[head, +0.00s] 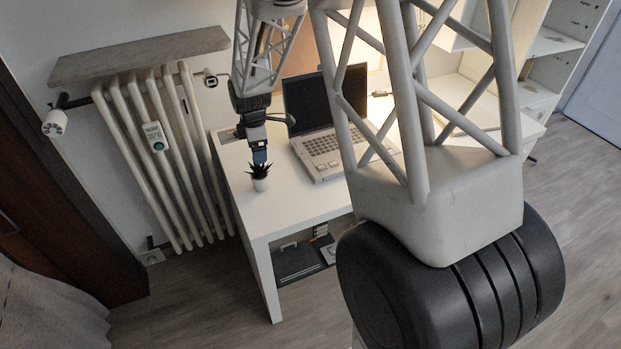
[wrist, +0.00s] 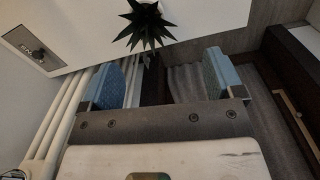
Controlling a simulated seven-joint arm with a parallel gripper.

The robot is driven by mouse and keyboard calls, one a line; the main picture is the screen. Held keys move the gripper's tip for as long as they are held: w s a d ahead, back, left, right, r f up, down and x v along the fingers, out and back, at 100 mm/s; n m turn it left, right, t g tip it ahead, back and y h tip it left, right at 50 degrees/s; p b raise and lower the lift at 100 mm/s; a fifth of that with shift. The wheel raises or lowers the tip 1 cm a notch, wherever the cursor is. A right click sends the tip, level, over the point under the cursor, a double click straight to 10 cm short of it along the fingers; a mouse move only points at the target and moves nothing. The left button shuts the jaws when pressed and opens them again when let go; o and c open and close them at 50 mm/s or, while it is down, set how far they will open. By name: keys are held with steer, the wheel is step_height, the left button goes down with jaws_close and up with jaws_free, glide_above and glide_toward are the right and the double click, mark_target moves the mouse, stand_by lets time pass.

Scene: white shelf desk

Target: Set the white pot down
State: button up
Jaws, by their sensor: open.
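The small white pot (head: 260,184) with a dark spiky plant stands upright on the white desk (head: 300,205), near its left front edge. My gripper (head: 259,157) is pointed down close above and behind the plant in the head view. In the wrist view my gripper (wrist: 160,68) shows two blue fingers spread apart with nothing between them.
An open laptop (head: 322,150) stands on the desk to the right of the pot. A radiator (head: 165,160) is on the wall to the left. A grey panel with a knob (wrist: 33,48) lies at the desk's left in the wrist view. The desk's front corner is clear.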

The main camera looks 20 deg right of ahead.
steer(key=s+r+m+t, duration=0.1)
steer(key=s+r+m, duration=0.5)
steer(key=s+r, duration=0.55)
steer(key=s+r+m+t, duration=0.1)
steer(key=s+r+m, duration=0.6)
steer(key=s, duration=0.8)
steer(key=s+r+m, duration=0.2)
steer(key=s+m, duration=0.1)
steer(key=s, duration=1)
steer(key=shift+d+r+m, duration=0.15)
steer(key=shift+r+m, duration=0.15)
steer(key=shift+m, duration=0.1)
